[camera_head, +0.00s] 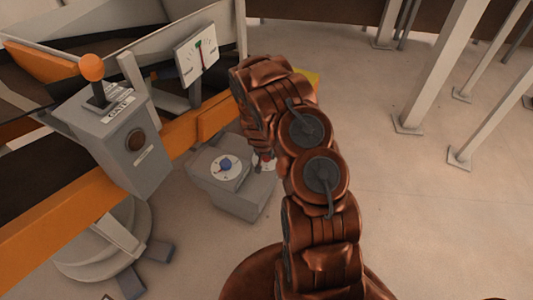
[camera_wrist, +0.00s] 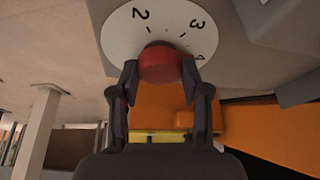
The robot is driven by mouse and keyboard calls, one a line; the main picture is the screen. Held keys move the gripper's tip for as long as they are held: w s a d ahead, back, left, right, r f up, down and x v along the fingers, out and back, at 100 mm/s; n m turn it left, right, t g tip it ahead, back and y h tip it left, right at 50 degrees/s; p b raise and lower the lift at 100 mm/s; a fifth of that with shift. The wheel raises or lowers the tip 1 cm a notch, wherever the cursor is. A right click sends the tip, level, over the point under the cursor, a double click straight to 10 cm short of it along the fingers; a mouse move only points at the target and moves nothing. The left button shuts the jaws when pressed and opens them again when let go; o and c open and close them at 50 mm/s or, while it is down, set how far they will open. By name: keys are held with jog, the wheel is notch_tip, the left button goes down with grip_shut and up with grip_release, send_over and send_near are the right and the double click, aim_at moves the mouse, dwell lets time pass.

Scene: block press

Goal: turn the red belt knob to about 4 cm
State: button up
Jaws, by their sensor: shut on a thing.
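The red belt knob (camera_wrist: 160,64) shows in the wrist view at the upper middle, in front of a round white dial (camera_wrist: 122,38) with the figures 2, 3 and a partly cut-off 4. My gripper (camera_wrist: 160,78) has a finger on each side of the knob and is shut on it. The knob's pointer is hidden, so its setting cannot be read. In the head view my arm hides most of this dial (camera_head: 265,168); only its left edge and a little red show, and my gripper is hidden behind my arm.
A blue knob (camera_head: 226,163) on its own dial sits just left on the same grey box (camera_head: 243,198). A grey lever box (camera_head: 126,140) with an orange ball stands further left. The floor at right is clear up to pale posts.

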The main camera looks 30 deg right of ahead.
dwell(0.8)
jog(key=o, duration=1.1)
jog(key=shift+r, duration=0.1)
jog(key=v, duration=1.1)
jog(key=shift+s+a+r, duration=0.15)
jog(key=shift+a+r, duration=0.05)
jog(key=shift+r, duration=0.15)
